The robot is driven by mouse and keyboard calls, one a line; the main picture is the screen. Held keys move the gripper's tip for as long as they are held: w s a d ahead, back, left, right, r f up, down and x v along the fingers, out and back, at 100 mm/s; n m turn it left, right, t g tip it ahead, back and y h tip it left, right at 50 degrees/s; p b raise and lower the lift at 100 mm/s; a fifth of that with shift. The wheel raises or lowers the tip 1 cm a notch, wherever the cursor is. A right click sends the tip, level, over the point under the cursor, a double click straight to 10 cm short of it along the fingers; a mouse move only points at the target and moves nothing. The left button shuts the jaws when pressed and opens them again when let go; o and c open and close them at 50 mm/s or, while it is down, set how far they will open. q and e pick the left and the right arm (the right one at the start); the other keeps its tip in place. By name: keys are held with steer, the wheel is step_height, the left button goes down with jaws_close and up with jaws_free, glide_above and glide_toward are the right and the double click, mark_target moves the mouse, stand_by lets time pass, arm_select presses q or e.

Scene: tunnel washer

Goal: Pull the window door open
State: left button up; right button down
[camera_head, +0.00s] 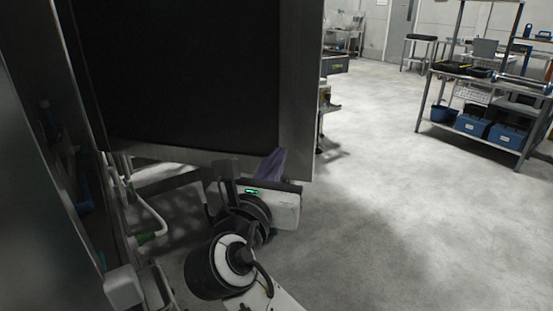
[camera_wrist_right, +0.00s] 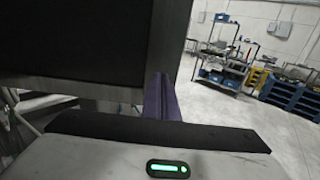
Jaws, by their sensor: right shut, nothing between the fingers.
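The window door (camera_head: 300,95) is a large dark pane in a grey metal frame, filling the upper left of the head view. It stands out from the machine body at the left, so it looks swung open. In the right wrist view the door (camera_wrist_right: 110,88) fills the upper left. My right gripper (camera_head: 271,162) is at the door's lower edge, near its free right corner. Its purple fingers (camera_wrist_right: 161,97) are together and empty, pointing up beside the frame. Whether they touch the door I cannot tell. My left gripper is not in view.
White pipes (camera_head: 150,218) with a green fitting run low at the left, by the machine. A shelf rack (camera_head: 490,80) with blue bins (camera_head: 472,126) stands at the right. The grey floor (camera_head: 400,210) between is clear.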

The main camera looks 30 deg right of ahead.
mark_target(292, 129)
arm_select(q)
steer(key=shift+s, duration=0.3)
arm_select(e)
steer(key=x, duration=1.1)
steer(key=shift+d+f, duration=0.1)
